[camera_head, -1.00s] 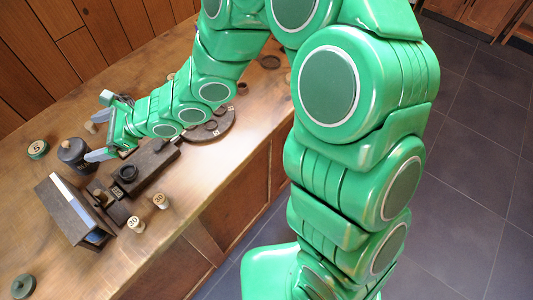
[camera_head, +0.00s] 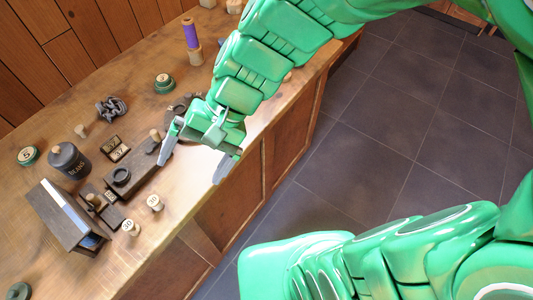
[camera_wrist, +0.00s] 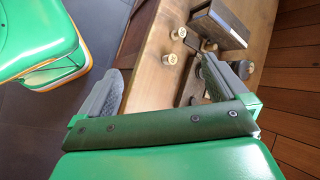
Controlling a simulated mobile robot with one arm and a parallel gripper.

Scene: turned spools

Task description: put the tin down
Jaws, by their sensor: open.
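The tin (camera_head: 69,160), a dark lidded canister with a knob on top and pale lettering on its side, stands upright on the wooden bench at the left. My gripper (camera_head: 197,158) is well to the right of it, near the bench's front edge, with its two grey fingers spread and nothing between them. In the wrist view my gripper (camera_wrist: 160,70) also shows both fingers wide apart and empty.
A dark box (camera_head: 62,215) stands in front of the tin. A long dark wooden holder (camera_head: 135,178) lies between the tin and my gripper. Small numbered spools (camera_head: 154,203) stand near the front edge. A green-rimmed disc (camera_head: 28,156) lies left of the tin.

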